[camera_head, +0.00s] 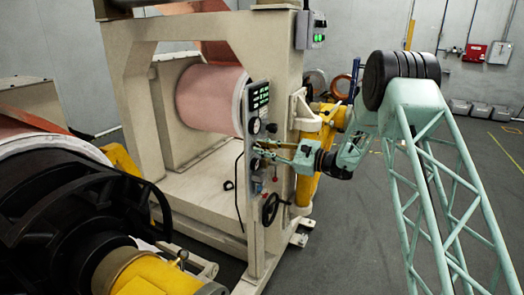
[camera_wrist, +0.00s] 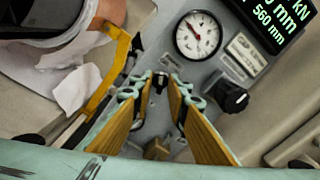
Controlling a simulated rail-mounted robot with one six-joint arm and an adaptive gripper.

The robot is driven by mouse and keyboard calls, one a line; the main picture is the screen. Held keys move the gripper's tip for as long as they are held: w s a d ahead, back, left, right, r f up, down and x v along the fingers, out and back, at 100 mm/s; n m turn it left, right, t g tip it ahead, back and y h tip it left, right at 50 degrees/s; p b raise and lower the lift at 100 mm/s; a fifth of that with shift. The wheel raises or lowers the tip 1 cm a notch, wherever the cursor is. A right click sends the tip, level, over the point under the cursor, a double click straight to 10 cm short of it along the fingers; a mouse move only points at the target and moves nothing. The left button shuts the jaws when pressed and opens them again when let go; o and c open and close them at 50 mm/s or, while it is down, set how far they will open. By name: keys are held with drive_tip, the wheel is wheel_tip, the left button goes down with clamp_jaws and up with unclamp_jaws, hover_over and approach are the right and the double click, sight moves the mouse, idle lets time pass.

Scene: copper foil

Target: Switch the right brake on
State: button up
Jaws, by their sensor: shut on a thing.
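The grey control panel (camera_head: 257,185) stands upright on the front of the machine frame, and its upper part fills the middle of the wrist view (camera_wrist: 225,75). A small black toggle switch (camera_wrist: 160,81) sits on it below the round gauge. Its label is too small to read, so I cannot tell from the pictures which brake it belongs to. My gripper (camera_head: 262,150) reaches the panel from the right. In the wrist view its two wood-coloured fingers (camera_wrist: 160,92) have their tips on either side of the switch, shut on it. The switch's exact position is partly hidden by the tips.
A black knob (camera_wrist: 229,97) and a pressure gauge (camera_wrist: 198,36) lie close to the fingertips. A lit display (camera_head: 260,97) is above, and a black handwheel (camera_head: 270,209) below. A yellow cylinder (camera_head: 308,155) stands beside my wrist. The floor at right is mostly clear.

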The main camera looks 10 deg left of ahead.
idle(0.3)
drive_tip(key=o, duration=0.5)
drive_tip(key=shift+d, duration=0.15)
drive_tip(key=v, duration=1.2)
